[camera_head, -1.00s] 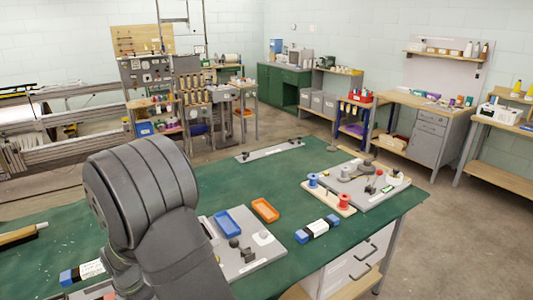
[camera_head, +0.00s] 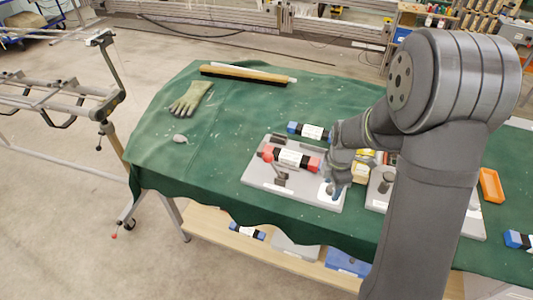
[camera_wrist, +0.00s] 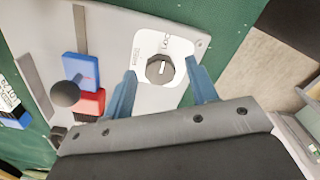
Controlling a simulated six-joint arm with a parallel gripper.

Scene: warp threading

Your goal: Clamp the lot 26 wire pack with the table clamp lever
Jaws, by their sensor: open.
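A wire pack (camera_head: 291,158) with red ends, black bands and a white label lies on a grey plate (camera_head: 258,177) at the table's front edge. Its lot number is too small to read. My gripper (camera_head: 333,190) is low over the plate's right part, apart from that lever. In the wrist view its blue fingers (camera_wrist: 161,73) are open, with a dark round knob (camera_wrist: 159,69) on a white "LOCK" label showing between them. The fingers hold nothing visible.
A blue-ended pack (camera_head: 309,131) lies behind the plate. A glove (camera_head: 190,97) and a brush (camera_head: 243,76) lie farther left on the green cloth. Blue (camera_wrist: 82,68) and red (camera_wrist: 88,102) blocks and a dark ball (camera_wrist: 65,93) are left of the fingers in the wrist view.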

